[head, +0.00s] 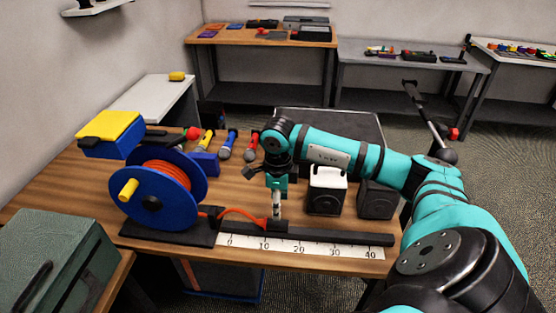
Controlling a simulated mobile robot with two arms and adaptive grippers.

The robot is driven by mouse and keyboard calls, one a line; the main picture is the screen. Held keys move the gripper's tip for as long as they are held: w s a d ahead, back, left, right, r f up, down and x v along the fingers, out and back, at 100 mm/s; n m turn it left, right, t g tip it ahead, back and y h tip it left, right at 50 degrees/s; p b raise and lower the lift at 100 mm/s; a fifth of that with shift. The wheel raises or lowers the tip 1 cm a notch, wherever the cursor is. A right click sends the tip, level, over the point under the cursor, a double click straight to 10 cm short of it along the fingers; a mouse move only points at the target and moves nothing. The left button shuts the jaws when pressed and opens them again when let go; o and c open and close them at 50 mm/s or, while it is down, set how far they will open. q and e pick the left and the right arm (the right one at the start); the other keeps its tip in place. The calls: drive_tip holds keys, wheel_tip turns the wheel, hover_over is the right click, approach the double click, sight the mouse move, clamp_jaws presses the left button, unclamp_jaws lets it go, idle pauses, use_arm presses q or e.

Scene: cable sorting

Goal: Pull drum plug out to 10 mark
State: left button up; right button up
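The blue cable drum (191,170) with orange cable and a yellow handle (129,189) stands at the left of the wooden table. An orange cable (238,211) runs from its base in a low arc to a dark plug (277,227) on the black rail. The plug is above the white scale (300,249), around and slightly right of the 10 mark. My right gripper (277,212) points down with its fingertips at the plug. Its fingers overlap from this side, so its grip cannot be told. My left gripper is out of view.
A white-topped speaker (326,190) and a dark speaker (376,200) stand right of the gripper. Microphones (228,145) and a blue box with a yellow lid (110,132) are behind the drum. The rail (345,236) is clear toward 40.

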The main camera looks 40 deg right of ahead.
wheel_tip(320, 180, up, 4)
drive_tip(key=shift+f, duration=0.1)
drive_tip(key=shift+a, duration=0.1)
idle(0.5)
